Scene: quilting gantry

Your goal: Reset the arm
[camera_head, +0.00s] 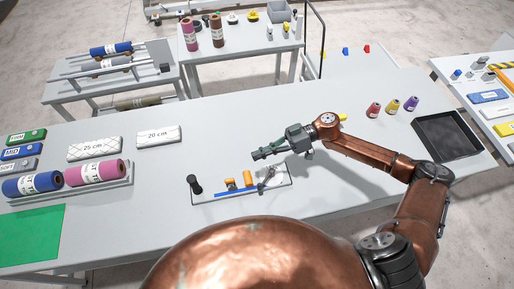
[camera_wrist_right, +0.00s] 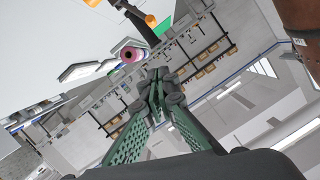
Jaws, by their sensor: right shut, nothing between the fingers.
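My right arm (camera_head: 370,153) reaches in from the right over the grey table (camera_head: 335,215). My right gripper (camera_head: 258,154) is shut and empty, pointing left. In the head view it shows just behind a small light tray (camera_head: 216,198) and looks apart from it. The tray holds two orange pieces (camera_head: 247,178), a blue strip (camera_head: 236,191) and a dark upright knob (camera_head: 196,186). In the right wrist view the green fingers (camera_wrist_right: 158,88) meet at their tips with nothing between them. My left gripper is not in view.
Left are pink and blue rolls (camera_head: 92,173), white 25 cm (camera_head: 95,148) and 20 cm (camera_head: 158,135) blocks, and a green mat (camera_head: 30,236). Right are small coloured spools (camera_head: 392,106) and a black tray (camera_head: 447,136). The table between small tray and black tray is mostly clear.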

